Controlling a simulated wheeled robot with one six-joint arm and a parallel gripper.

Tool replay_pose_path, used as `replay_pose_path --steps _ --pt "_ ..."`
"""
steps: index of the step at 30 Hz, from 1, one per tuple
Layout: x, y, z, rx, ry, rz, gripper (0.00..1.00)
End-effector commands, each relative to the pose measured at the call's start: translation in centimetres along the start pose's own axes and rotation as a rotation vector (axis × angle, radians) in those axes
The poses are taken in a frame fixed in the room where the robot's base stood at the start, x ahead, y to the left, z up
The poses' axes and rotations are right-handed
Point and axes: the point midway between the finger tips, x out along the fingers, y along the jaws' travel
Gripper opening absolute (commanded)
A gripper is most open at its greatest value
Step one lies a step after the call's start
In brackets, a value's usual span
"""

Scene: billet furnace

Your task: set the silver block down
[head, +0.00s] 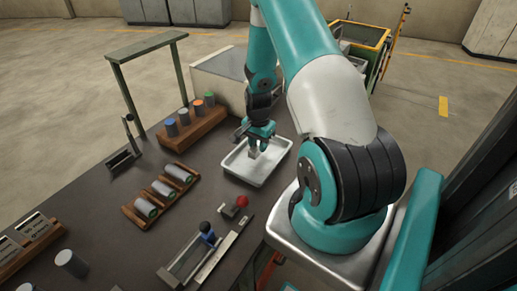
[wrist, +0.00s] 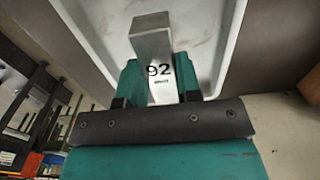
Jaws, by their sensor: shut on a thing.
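The silver block (wrist: 152,42) is a bright metal bar marked "92" in the wrist view. My gripper (wrist: 158,82) is shut on it, one teal finger on each side. In the head view my gripper (head: 262,133) points down over a white tray (head: 246,180) on the dark table, and the silver block (head: 253,152) shows below the fingers. The white tray's floor (wrist: 100,22) lies behind the block in the wrist view. I cannot tell whether the block touches the tray floor.
A wooden rack of cylinders with coloured tops (head: 190,128) and a rack of lying cylinders (head: 160,195) stand left of the tray. A red-knobbed device (head: 240,203) and a blue-handled fixture (head: 205,240) are in front. A green frame (head: 125,80) and a pale box (head: 220,75) stand behind.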

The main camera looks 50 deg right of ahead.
Motion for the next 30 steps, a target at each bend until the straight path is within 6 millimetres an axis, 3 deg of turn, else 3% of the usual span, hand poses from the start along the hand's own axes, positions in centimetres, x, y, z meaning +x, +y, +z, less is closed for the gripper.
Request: replay_pose_path --steps 6,19,20,22,30 --pt "2.7 0.0 0.0 0.000 -0.001 0.001 0.00" --pt "3.5 0.0 0.0 0.000 0.000 0.000 0.00" --pt "3.4 0.0 0.0 0.000 -0.001 0.001 0.38" --pt "3.3 0.0 0.0 0.000 -0.001 0.001 0.54" --pt "3.3 0.0 0.0 0.000 -0.001 0.001 0.57"
